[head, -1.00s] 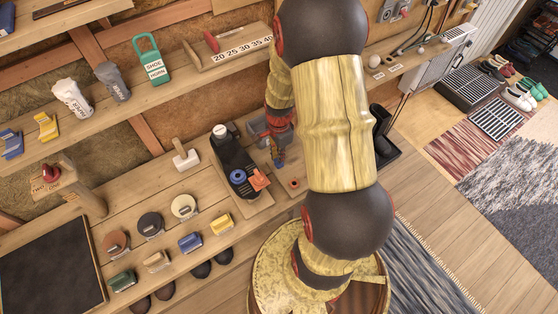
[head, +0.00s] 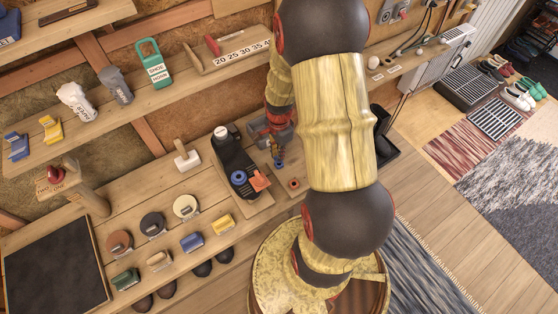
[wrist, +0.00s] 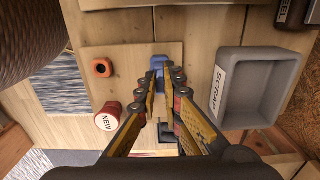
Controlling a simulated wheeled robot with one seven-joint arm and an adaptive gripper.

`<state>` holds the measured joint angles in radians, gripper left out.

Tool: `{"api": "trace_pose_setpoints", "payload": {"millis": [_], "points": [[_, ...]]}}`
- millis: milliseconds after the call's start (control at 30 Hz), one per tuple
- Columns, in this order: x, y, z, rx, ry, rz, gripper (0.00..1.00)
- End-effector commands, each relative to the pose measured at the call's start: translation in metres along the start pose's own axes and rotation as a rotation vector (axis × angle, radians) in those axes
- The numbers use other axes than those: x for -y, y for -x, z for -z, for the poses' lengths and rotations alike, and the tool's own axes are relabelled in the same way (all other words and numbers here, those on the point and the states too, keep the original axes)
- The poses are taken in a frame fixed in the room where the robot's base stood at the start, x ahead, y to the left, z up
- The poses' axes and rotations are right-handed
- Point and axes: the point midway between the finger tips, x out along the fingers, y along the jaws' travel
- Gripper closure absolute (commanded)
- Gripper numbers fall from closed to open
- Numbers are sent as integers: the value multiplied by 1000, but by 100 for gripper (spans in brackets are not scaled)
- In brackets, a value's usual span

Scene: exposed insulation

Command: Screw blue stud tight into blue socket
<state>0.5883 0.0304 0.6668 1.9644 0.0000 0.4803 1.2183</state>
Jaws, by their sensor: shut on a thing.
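My gripper (wrist: 160,82) points down at the wooden board, its fingers closed on a small blue piece (wrist: 158,63), which I take to be the blue stud. In the head view my gripper (head: 277,148) is small and partly hidden by my arm, with a bit of blue (head: 280,163) at its tips. The blue socket cannot be told apart from the stud at the fingertips. Whether the stud is seated, and how deep, cannot be seen.
An orange socket (wrist: 103,68) sits on the board left of my fingers. A red container marked NEW (wrist: 108,117) stands close by. A grey SCRAP tray (wrist: 257,88) is to the right.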

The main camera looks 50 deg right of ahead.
Motion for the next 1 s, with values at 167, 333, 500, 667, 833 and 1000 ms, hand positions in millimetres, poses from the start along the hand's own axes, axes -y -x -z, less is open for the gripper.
{"api": "trace_pose_setpoints", "payload": {"millis": [167, 333, 500, 667, 833, 1000], "points": [[0, 8, 0, 0, 0, 0, 100], [0, 7, 0, 0, 0, 0, 100], [0, 9, 0, 0, 0, 0, 100], [0, 22, 0, 0, 0, 1, 100], [1, 48, 0, -1, 0, 2, 100], [-2, 73, -13, 0, 4, 0, 100]]}}
